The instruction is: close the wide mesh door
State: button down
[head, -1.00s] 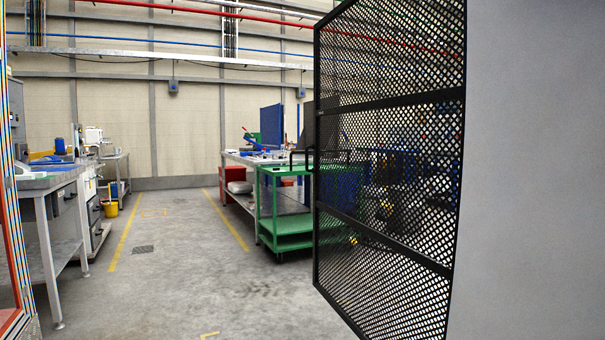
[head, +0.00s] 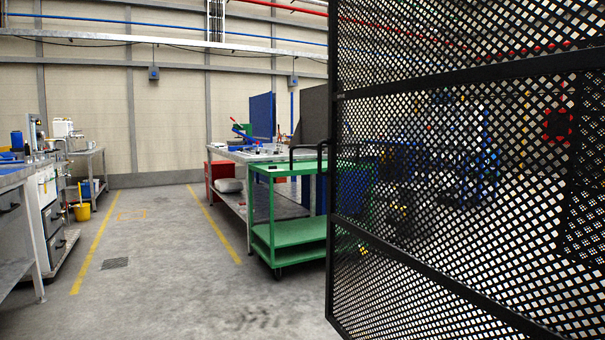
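The wide mesh door (head: 450,180) is a black framed panel of diamond mesh. It fills the right half of the head view, standing open at an angle, with its near part running out of the right edge. Its free upright edge (head: 332,200) shows left of the middle of the panel. The door's hinge side and any handle are not clear to see. My gripper is not in view.
A green cart (head: 290,225) stands just beyond the door's edge. A workbench (head: 238,155) is behind it, and another bench (head: 20,215) is at the left. The concrete floor (head: 165,270) between the yellow lines is clear.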

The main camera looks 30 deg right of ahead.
aim_at(584, 59)
jog(key=z, duration=0.5)
jog(key=i, duration=1.75)
jog(key=z, duration=0.65)
